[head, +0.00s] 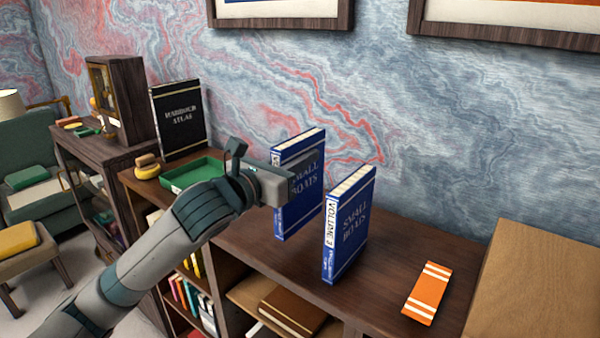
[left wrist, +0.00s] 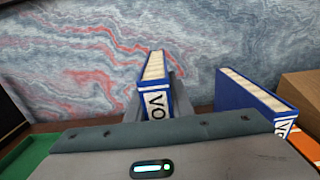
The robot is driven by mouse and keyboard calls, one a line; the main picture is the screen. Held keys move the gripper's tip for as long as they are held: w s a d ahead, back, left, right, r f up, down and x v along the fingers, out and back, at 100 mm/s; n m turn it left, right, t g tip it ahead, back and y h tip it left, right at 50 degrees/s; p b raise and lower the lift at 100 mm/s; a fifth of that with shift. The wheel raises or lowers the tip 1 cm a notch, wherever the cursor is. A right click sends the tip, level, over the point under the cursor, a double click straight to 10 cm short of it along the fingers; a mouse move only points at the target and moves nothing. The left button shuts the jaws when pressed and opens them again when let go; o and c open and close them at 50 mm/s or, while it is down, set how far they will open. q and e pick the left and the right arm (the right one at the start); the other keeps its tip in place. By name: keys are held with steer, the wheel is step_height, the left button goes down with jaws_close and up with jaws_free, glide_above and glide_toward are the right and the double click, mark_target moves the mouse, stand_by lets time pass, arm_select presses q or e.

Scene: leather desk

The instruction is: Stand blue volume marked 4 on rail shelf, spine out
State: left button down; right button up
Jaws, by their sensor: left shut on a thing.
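My left gripper (head: 290,178) is shut on a blue book titled "Small Boats" (head: 298,212), near its upper part. The book is upright over the dark wooden cabinet top (head: 410,250); I cannot tell whether its bottom touches. In the left wrist view the held book (left wrist: 154,75) sits between the fingers, its spine towards the wrist; "VO" shows and the number is hidden. A second blue book marked "Volume 3" (head: 348,228) stands upright just to the right, apart from it. It also shows in the left wrist view (left wrist: 245,98). My right gripper is not in view.
An orange striped item (head: 427,293) lies to the right, beside a wooden box (head: 535,285). A green tray (head: 193,174) and the black "Harbour Atlas" (head: 178,118) are to the left. A brown book (head: 293,312) lies in the compartment below. The wall is close behind.

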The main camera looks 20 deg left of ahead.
mark_target(300, 137)
arm_select(q)
step_height(300, 137, up, 3)
steer(key=shift+r, duration=0.2)
steer(key=shift+r+b, duration=0.3)
steer(key=shift+r, duration=0.55)
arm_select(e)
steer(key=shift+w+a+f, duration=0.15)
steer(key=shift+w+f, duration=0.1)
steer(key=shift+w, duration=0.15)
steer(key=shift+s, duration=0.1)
